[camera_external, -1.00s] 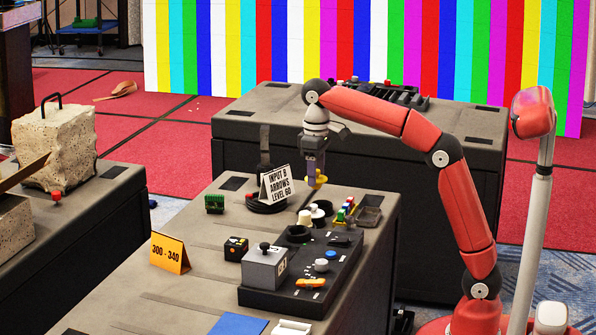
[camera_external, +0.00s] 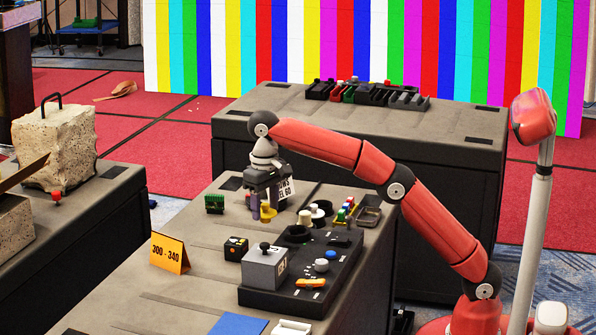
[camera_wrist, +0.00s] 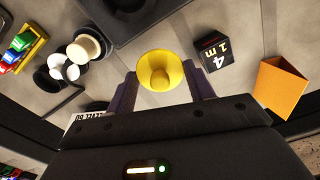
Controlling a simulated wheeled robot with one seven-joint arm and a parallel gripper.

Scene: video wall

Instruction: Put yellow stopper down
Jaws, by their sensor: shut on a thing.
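The yellow stopper (camera_external: 267,211) is between the fingers of my gripper (camera_external: 265,208), low over the grey table, behind the black control panel. In the wrist view the stopper (camera_wrist: 160,71) shows a wide round rim with a narrower knob, and the purple fingers of my gripper (camera_wrist: 160,90) press it from both sides. I cannot tell whether its lower end touches the table.
A black control panel (camera_external: 345,262) with a grey joystick box (camera_external: 264,268) stands in front. A white sign (camera_external: 287,188) is partly hidden behind my gripper.

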